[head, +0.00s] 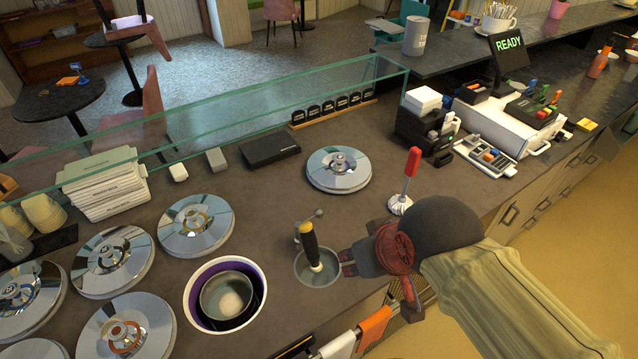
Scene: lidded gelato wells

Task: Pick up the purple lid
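A silver lid (339,168) with a bluish-purple ring around its knob lies flat on the counter, behind the scoop well. It looks the most purple of the lids, but the tint is faint. My gripper (378,284) is in front of this lid and to its right, clearly apart from it, over the counter's front edge. Its two dark and red fingers look spread, with nothing visible between them. A well with a purple rim (197,280) stands uncovered at the front, with a metal bowl inside.
A black-and-yellow-handled scoop (309,245) stands in a small metal well (302,272) just left of my gripper. A red-handled tool (412,165) stands right of the lid. A glass guard (290,103) runs behind. Several other lids, including a yellow-ringed one (197,226), lie at left.

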